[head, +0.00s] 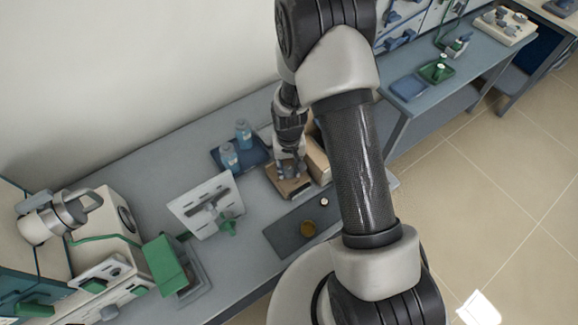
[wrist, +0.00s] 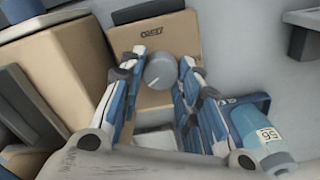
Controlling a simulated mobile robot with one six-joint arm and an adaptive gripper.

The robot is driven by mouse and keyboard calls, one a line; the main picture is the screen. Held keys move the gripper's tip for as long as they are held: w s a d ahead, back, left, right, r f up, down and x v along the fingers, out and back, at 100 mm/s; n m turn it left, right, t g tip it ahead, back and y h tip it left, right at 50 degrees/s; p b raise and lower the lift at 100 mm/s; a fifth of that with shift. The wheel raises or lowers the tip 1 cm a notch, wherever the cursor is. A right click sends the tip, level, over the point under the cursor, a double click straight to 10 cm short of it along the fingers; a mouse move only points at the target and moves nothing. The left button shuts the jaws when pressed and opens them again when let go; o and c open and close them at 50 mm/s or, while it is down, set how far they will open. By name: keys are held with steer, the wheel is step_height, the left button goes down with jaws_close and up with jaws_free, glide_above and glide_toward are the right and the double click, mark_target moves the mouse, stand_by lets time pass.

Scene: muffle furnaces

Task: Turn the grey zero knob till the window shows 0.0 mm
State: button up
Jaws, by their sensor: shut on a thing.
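The grey zero knob (wrist: 161,70) is a round knob on the front of a tan instrument (wrist: 188,28). A small dark window (wrist: 152,32) with light digits sits above the knob; the reading is too small and blurred to make out surely. My gripper (wrist: 163,60) has a finger on each side of the knob and is shut on it. In the head view my gripper (head: 290,170) is at the tan instrument (head: 283,185) on the bench, and the knob is hidden there.
A blue tray with blue-capped bottles (head: 243,133) stands left of the instrument; a bottle (wrist: 262,132) is close to my right finger in the wrist view. A tan box (wrist: 65,70) stands close on the left there. A dark mat (head: 285,235) lies in front.

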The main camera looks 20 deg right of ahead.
mark_target(289, 169)
steer(key=o, duration=1.1)
steer(key=shift+c, duration=0.2)
step_height(289, 169, up, 12)
